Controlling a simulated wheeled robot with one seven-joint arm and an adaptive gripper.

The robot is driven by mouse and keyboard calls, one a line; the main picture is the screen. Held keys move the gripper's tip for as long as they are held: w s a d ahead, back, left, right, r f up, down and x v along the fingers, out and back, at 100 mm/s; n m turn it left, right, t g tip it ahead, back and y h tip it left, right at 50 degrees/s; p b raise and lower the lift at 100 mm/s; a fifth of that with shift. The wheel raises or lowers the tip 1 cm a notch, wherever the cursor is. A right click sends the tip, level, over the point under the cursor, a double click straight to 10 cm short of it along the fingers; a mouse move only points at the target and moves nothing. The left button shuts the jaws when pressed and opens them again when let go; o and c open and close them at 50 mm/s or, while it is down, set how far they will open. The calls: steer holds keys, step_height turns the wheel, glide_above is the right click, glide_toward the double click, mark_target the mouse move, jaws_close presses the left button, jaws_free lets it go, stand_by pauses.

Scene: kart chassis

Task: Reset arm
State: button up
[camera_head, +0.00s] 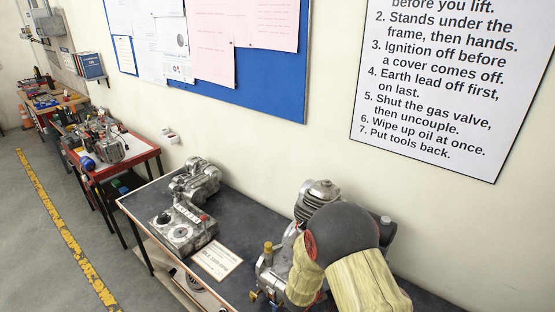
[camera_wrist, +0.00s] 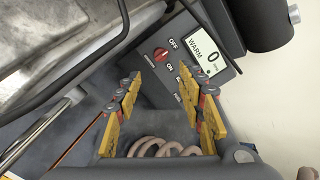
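My gripper (camera_wrist: 168,98) shows in the wrist view with its two yellow-padded fingers apart. Nothing is held between them. I cannot tell whether the fingers touch the panel. In the head view my arm reaches over the right end of the dark bench, in front of an engine (camera_head: 318,196). My gripper is hidden there.
A red-edged table (camera_head: 144,157) with parts stands farther left. The wall is close behind the bench. A pale coiled hose (camera_wrist: 165,146) lies below the panel.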

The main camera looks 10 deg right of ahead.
steer(key=s+d+r+m+g, duration=0.25)
steer(key=s+r+m, duration=0.55)
steer(key=r+m, duration=0.4)
steer(key=s+d+r+m+g, duration=0.25)
steer(key=s+r+m, duration=0.55)
steer(key=r+m, duration=0.5)
steer(key=s+a+r+m+t+y, duration=0.2)
steer(key=s+a+r+m+y, duration=0.2)
steer(key=s+a+r+m, duration=0.25)
steer(key=s+a+r+m+t+y, duration=0.1)
steer(key=s+a+r+m+y, duration=0.25)
steer(key=s+a+m, duration=0.5)
step_height(320, 180, down, 13)
steer(key=d+n+b, duration=0.1)
steer(key=d+b, duration=0.1)
steer(key=b, duration=1.2)
steer(key=shift+s+d+n, duration=0.3)
steer(key=shift+s+d, duration=0.05)
steer(key=shift+s, duration=0.1)
